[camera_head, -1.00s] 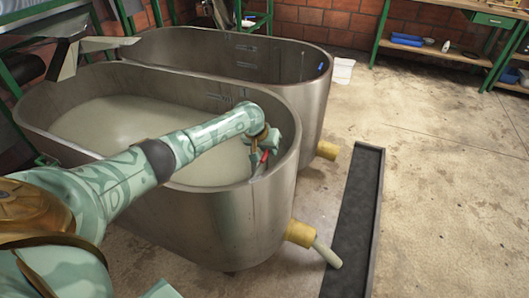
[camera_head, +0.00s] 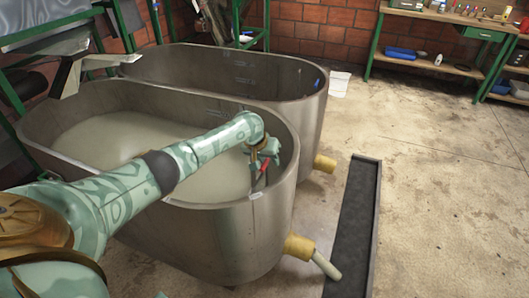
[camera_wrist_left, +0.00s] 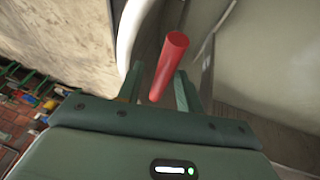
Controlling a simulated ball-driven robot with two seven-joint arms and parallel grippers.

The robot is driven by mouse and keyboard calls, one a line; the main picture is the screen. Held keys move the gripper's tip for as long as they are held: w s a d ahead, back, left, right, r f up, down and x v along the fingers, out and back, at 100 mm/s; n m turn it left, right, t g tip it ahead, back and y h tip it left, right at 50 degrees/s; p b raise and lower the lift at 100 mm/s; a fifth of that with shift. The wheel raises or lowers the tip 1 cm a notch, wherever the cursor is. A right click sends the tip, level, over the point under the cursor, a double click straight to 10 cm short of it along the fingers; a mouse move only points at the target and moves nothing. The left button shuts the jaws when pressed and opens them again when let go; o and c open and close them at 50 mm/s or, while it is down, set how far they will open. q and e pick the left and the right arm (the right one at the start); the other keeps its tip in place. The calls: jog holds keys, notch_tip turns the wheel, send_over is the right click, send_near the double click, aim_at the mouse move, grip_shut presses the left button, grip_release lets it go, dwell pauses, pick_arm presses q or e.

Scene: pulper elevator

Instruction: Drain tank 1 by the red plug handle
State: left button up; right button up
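The front steel tank (camera_head: 215,235), which I take for tank 1, holds cloudy pale water (camera_head: 110,140). The red plug handle (camera_head: 264,166) shows inside its right end, near the wall. My left gripper (camera_head: 262,150) is over that end of the tank, at the handle. In the left wrist view the red handle (camera_wrist_left: 168,68) stands between the two fingers, with gaps on both sides, so the fingers look open around it. The plug itself is hidden. A yellow outlet (camera_head: 299,247) on the tank has a pale stream or spout (camera_head: 326,265) coming from it. My right gripper is not in view.
A second steel tank (camera_head: 309,120) stands behind, with its own yellow outlet (camera_head: 324,163). A dark floor channel (camera_head: 355,215) runs right of the tanks. A green-framed workbench (camera_head: 430,66) stands at the back right.

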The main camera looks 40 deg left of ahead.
pick_arm(q)
jog(key=p+v, duration=0.9)
jog(key=v, duration=0.7)
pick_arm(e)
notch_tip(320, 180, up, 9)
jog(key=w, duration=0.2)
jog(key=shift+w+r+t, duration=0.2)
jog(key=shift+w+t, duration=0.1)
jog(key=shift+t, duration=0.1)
